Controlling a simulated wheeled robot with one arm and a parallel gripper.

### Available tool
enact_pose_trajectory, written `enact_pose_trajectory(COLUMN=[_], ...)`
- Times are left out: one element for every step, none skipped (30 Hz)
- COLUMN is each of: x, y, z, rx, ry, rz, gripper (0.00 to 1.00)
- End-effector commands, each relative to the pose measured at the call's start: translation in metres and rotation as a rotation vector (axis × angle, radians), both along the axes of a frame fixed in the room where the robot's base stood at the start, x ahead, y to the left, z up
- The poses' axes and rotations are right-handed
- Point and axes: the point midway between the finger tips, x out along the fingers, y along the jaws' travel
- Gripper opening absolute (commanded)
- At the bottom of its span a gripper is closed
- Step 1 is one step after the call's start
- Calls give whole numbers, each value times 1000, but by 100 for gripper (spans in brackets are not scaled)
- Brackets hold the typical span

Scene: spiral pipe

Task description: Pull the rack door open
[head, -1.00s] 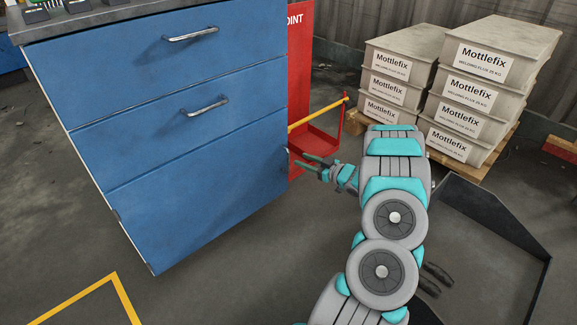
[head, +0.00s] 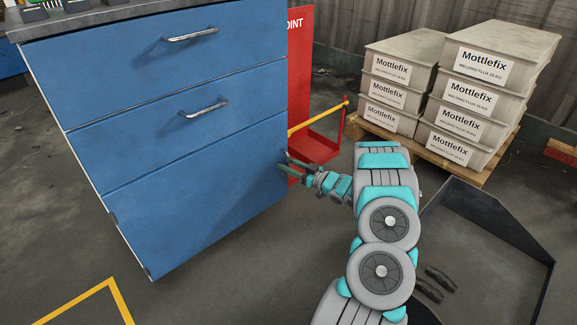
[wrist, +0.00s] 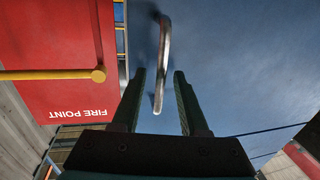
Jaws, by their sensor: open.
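The rack door is the lowest blue panel (head: 200,205) of the cabinet, and it is shut flush with the front. Its upright metal handle sits near the panel's right edge, mostly hidden behind my gripper in the head view. My gripper (head: 284,167) is at that edge, fingers pointing left at the door. In the wrist view the curved silver handle (wrist: 164,50) reaches down between the two dark fingers of my open gripper (wrist: 159,73). A gap shows on each side, so the fingers are not closed on it.
Two drawers with silver handles (head: 205,107) are above the door. A red fire point stand (head: 300,75) with a yellow bar (head: 318,116) is close behind the cabinet's right side. Stacked Mottlefix boxes (head: 470,95) stand on a pallet at the right. Floor before the door is clear.

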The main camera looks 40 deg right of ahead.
Motion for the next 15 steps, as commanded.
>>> enact_pose_trajectory(x=[1,1,1,1,1,1,1,1,1,1,1,1,1,1,1], y=[0,0,0,0,0,0,0,0,0,0,0,0,0,0,0], z=[0,0,0,0,0,0,0,0,0,0,0,0,0,0,0], rx=[0,0,0,0,0,1,1,1,1,1,1,1,1,1,1], ry=[0,0,0,0,1,1,1,1,1,1,1,1,1,1,1], rz=[0,0,0,0,0,0,0,0,0,0,0,0,0,0,0], gripper=[44,44,44,44,44,44,44,40,36,32,29,24,21,18,13])
